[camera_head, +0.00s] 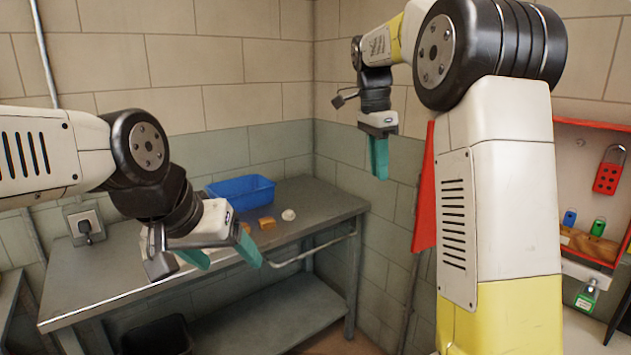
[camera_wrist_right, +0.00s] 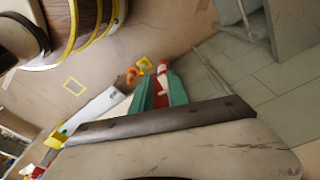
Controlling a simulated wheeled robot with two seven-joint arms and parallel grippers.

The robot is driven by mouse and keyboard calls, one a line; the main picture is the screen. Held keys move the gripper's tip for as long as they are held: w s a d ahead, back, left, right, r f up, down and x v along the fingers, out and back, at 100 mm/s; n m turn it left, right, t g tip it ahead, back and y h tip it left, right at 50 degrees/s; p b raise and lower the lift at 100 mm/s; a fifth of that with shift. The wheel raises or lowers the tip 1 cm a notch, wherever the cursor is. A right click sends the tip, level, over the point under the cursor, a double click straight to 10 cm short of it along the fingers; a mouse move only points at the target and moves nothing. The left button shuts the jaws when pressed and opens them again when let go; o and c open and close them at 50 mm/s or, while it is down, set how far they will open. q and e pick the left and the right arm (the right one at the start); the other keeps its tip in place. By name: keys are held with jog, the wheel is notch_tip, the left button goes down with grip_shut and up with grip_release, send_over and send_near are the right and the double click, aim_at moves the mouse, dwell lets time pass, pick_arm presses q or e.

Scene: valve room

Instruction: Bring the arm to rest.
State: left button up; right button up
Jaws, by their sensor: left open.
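My left gripper (camera_head: 224,256) is in front of the grey workbench in the head view, its two teal fingers apart and pointing down to the right, with nothing between them. My right gripper (camera_head: 378,158) hangs with its teal fingers down in front of the corner wall, upper centre. It also shows in the right wrist view (camera_wrist_right: 161,92), where its fingers stand apart. A red and white shape (camera_wrist_right: 163,82) shows in the gap between them; I cannot tell what it is. In the head view no object shows at that gripper.
The grey workbench (camera_head: 325,208) bears a blue bin (camera_head: 241,193), an orange block (camera_head: 267,223) and a small white item (camera_head: 288,215). A red cabinet (camera_head: 590,126) with a red padlock (camera_head: 609,172) hangs at the right. A wall socket (camera_head: 85,222) is at the left.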

jog(key=s+f+n+t+y, duration=0.1)
jog(key=s+f+n+t, duration=0.2)
jog(key=s+n, duration=0.5)
jog(key=s+f+n+t+y, duration=0.2)
jog(key=s+n, duration=0.5)
jog(key=s, duration=1)
notch_tip(320, 180, down, 2)
jog(key=shift+n+t+y, duration=0.3)
jog(key=shift+n+t, duration=0.1)
jog(key=shift+t, duration=0.1)
